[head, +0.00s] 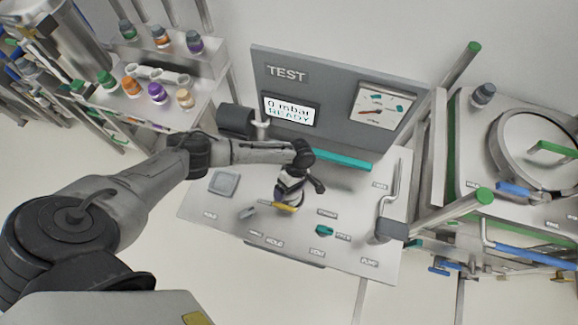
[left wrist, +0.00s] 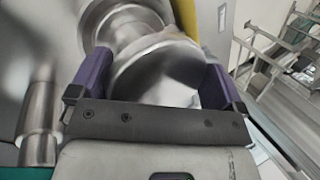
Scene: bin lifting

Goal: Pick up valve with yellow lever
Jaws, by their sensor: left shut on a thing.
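The valve is a shiny metal body (left wrist: 155,72) with a yellow lever (left wrist: 187,15), seen close up in the left wrist view. In the head view the yellow lever (head: 285,207) shows low under the gripper, over the test bench top. My left gripper (head: 291,183) is shut on the valve; its purple fingers (left wrist: 156,65) sit on either side of the metal body. The gripper hides much of the valve in the head view, so I cannot tell whether it touches the bench. My right gripper is not in view.
The grey test panel (head: 340,77) stands behind, with a display (head: 290,110) reading 0 mbar READY and a gauge (head: 381,105). A bent metal handle (head: 390,196) stands at the bench's right. A rack of coloured-capped bottles (head: 157,92) is at left, a round vessel (head: 540,145) at right.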

